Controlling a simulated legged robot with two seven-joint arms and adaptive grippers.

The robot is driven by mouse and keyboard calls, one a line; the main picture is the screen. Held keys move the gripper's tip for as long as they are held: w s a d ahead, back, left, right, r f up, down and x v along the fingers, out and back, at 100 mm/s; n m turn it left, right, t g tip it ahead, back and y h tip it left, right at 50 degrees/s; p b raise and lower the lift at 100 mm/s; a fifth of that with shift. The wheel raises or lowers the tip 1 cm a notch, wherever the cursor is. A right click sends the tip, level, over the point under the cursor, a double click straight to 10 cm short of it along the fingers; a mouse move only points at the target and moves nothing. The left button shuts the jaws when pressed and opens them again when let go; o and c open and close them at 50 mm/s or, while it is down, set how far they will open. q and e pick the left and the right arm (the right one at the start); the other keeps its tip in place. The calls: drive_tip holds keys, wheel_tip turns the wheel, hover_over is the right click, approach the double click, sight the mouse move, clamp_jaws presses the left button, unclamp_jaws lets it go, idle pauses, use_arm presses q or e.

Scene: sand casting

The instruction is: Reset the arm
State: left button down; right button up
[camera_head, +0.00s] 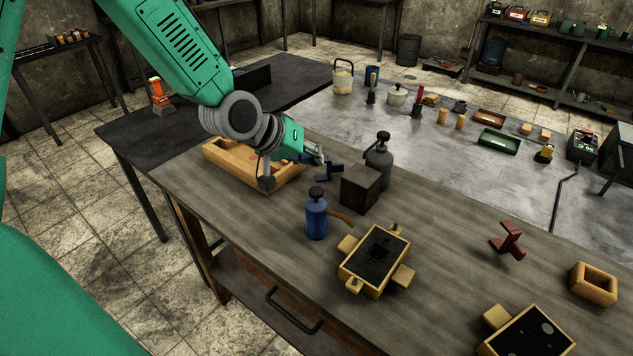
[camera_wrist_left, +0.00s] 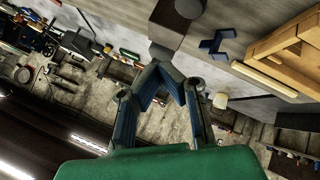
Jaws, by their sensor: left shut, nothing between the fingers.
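My left arm comes in from the upper left of the head view. My left gripper (camera_head: 318,160) hangs over the wooden workbench (camera_head: 440,221), just right of a wooden box (camera_head: 222,157). In the left wrist view its two dark blue-grey fingers (camera_wrist_left: 166,72) slant inward and their tips are close together. It is shut and holds nothing. A small blue piece (camera_wrist_left: 217,42) lies near it in the wrist view. My right gripper is not in view.
A dark block (camera_head: 360,189), a grey bottle (camera_head: 380,165) and a blue bottle (camera_head: 316,219) stand close to my left gripper. Wood-framed black moulds (camera_head: 374,262) and a red piece (camera_head: 508,240) lie further right. The grey table (camera_head: 400,125) behind carries several tools and containers.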

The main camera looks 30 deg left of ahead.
use_arm(q)
drive_tip(key=shift+a+f, duration=0.1)
idle(0.3)
idle(0.3)
drive_tip(key=s+d+f+g, duration=0.1)
drive_tip(key=s+f, duration=0.4)
drive_tip(key=f, duration=0.1)
drive_tip(key=s+d+f+m+g+y, duration=0.1)
drive_tip(key=s+f+g, duration=0.1)
drive_tip(key=s+f, duration=0.4)
drive_tip(key=s+d+f+g, duration=0.1)
drive_tip(key=s+f+g, duration=0.1)
drive_tip(key=s+f, duration=0.3)
drive_tip(key=shift+s+f+m+y, duration=0.2)
drive_tip(key=shift+f+m+y, duration=0.2)
drive_tip(key=shift+f, duration=0.4)
drive_tip(key=s+f+m+g+y, duration=0.1)
drive_tip(key=s+f+g, duration=0.15)
drive_tip(key=s, duration=0.55)
drive_tip(key=s+f+m+g+y, duration=0.1)
drive_tip(key=s+f, duration=0.3)
drive_tip(key=s, duration=0.5)
drive_tip(key=w+d+f+m+b, duration=0.1)
drive_tip(key=w+f+b, duration=0.2)
drive_tip(key=f+b, duration=0.9)
drive_tip(key=shift+w+f+t+b, duration=0.3)
drive_tip(key=shift+t+b, duration=0.05)
drive_tip(key=shift+b, duration=0.3)
drive_tip(key=shift+w, duration=0.1)
